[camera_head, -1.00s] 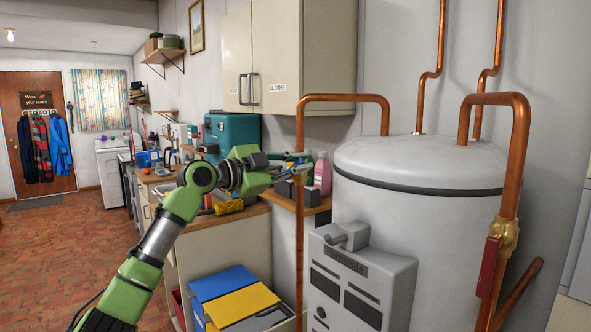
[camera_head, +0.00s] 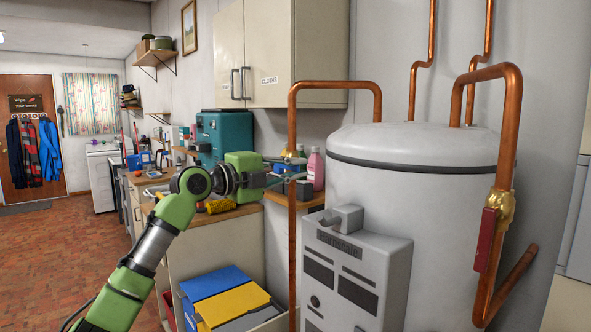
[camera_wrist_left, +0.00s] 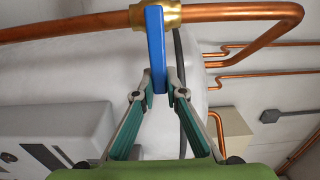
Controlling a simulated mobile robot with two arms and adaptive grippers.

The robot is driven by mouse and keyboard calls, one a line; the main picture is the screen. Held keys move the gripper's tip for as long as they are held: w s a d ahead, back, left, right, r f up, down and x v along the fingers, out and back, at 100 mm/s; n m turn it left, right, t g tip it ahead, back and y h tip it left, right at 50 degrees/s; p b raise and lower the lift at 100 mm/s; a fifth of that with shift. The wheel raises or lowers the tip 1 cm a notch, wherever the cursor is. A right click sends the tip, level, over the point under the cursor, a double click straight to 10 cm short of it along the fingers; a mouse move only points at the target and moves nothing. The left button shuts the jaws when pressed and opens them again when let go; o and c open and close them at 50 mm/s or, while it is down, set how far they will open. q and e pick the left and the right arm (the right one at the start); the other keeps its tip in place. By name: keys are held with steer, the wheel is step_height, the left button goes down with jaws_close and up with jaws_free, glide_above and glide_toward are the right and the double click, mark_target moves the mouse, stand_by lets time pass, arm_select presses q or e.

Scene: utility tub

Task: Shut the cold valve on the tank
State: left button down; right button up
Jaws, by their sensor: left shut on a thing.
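The white tank (camera_head: 420,150) stands at the right in the head view. A copper pipe (camera_head: 293,240) drops in front of its left side. My left gripper (camera_head: 302,168) is at this pipe. In the left wrist view my left gripper (camera_wrist_left: 163,90) is shut on the free end of a blue lever (camera_wrist_left: 155,40). The lever sits on a brass valve body (camera_wrist_left: 172,12) on the copper pipe and lies crosswise to the pipe there. In the head view the gripper covers most of this valve. My right gripper is not in view.
A red lever (camera_head: 486,240) on another brass valve lies along the right copper pipe. A grey control box (camera_head: 355,275) is fixed low on the tank front. A cluttered counter (camera_head: 225,216) and blue and yellow boxes (camera_head: 235,308) are to the left. The floor farther left is clear.

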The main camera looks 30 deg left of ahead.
arm_select(q)
steer(key=shift+f, duration=0.2)
stand_by(0.3)
steer(key=c, duration=2)
jaws_free()
steer(key=shift+c, duration=0.2)
steer(key=shift+r, duration=0.1)
steer(key=v, duration=1.2)
